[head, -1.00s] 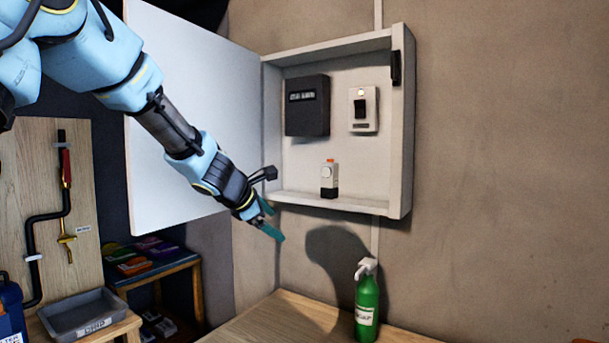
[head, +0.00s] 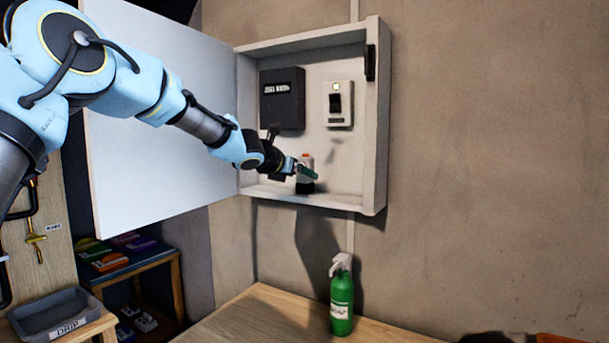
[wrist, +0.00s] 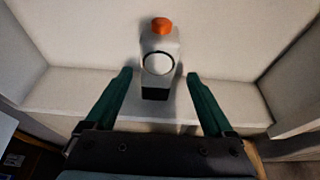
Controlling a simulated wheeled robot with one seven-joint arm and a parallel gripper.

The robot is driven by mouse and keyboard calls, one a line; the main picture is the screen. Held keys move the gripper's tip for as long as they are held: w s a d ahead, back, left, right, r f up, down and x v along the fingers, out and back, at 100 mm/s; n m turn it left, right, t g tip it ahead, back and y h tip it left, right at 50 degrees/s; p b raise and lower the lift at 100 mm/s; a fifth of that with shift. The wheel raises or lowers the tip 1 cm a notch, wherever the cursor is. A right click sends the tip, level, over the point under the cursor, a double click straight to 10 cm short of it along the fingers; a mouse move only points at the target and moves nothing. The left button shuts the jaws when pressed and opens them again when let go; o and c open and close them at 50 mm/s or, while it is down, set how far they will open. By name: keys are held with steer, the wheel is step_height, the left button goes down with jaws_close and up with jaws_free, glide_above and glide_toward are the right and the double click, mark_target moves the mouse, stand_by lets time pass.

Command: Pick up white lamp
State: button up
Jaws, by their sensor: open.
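The white lamp (head: 307,162) is a small upright block with an orange top and a dark base. It stands on the bottom board of the open wall cabinet (head: 376,150). In the wrist view the lamp (wrist: 160,47) shows a round pale lens on its front. My gripper (head: 308,172) reaches into the cabinet at the lamp's height and partly covers it in the head view. In the wrist view my gripper (wrist: 157,85) is open, with one green finger on either side of the lamp's lower part. I see no finger touching it.
The cabinet door (head: 150,130) stands open at the left. A black meter box (head: 282,98) and a white switch (head: 338,104) are on the cabinet's back wall. A green spray bottle (head: 341,300) stands on the wooden table (head: 260,320) below.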

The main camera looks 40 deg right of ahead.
mark_target(301, 175)
steer(key=p+x, duration=0.1)
steer(key=x, duration=0.3)
steer(key=shift+w+f, duration=0.15)
steer(key=shift+f, duration=0.1)
jaws_close()
stand_by(0.4)
